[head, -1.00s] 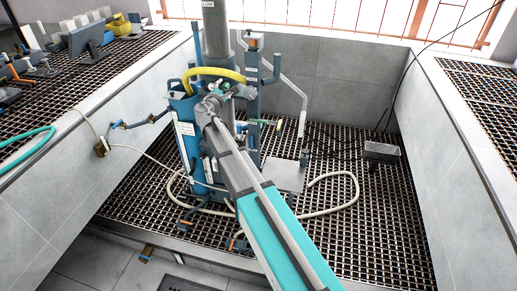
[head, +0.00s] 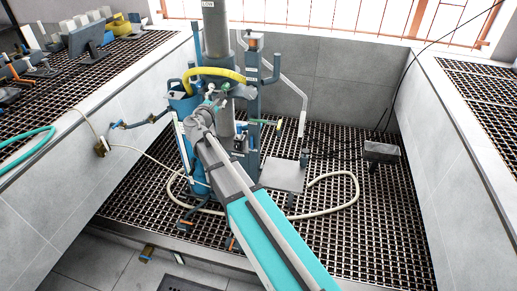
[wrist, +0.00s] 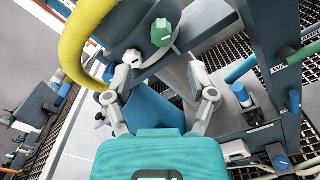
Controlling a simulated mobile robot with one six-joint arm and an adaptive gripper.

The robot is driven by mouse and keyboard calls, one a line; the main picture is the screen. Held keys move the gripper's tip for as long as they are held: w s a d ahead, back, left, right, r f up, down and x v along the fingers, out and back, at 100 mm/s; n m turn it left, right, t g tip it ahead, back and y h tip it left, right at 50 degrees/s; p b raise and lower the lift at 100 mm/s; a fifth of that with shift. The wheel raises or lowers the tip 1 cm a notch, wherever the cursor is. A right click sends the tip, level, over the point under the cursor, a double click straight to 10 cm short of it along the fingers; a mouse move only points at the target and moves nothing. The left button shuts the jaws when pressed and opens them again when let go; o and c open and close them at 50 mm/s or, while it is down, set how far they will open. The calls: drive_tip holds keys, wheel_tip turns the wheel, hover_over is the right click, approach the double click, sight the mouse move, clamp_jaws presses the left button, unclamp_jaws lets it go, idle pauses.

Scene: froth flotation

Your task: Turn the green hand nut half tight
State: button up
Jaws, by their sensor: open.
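The green hand nut (wrist: 161,33) shows in the wrist view, faceted, with a pale mark on its face. It sits on a blue-grey part of the machine, beside a white knob (wrist: 130,57) to its lower left. My gripper (wrist: 161,74) is open and empty, its two fingers spread apart. The nut lies ahead of the fingers, above the middle of the gap. The left fingertip appears close to the white knob; I cannot tell whether they touch. In the head view my arm covers much of the machine front.
A yellow hose (wrist: 85,38) curves close by the left finger; it also shows in the head view (head: 215,74). A blue-grey column (wrist: 272,50) stands to the right. A pale hose (head: 345,200) lies on the grating, which has free room at right.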

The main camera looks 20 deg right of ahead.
drive_tip(key=v, duration=0.6)
drive_tip(key=s+d+f+m+g+p, duration=0.3)
drive_tip(key=s+d+m+g+p, duration=0.3)
drive_tip(key=d+m, duration=0.3)
drive_tip(key=s+d+f+m+g+y+p, duration=0.1)
drive_tip(key=s+m+g+y+p, duration=0.1)
drive_tip(key=s, duration=0.4)
drive_tip(key=s+d+f+m+g+y+p, duration=0.1)
drive_tip(key=s+f+m+g+y+p, duration=0.1)
drive_tip(key=s+m, duration=0.5)
drive_tip(key=shift+s+d+g+y+p, duration=0.15)
drive_tip(key=shift+d+g+y+p, duration=0.25)
drive_tip(key=shift+g, duration=1)
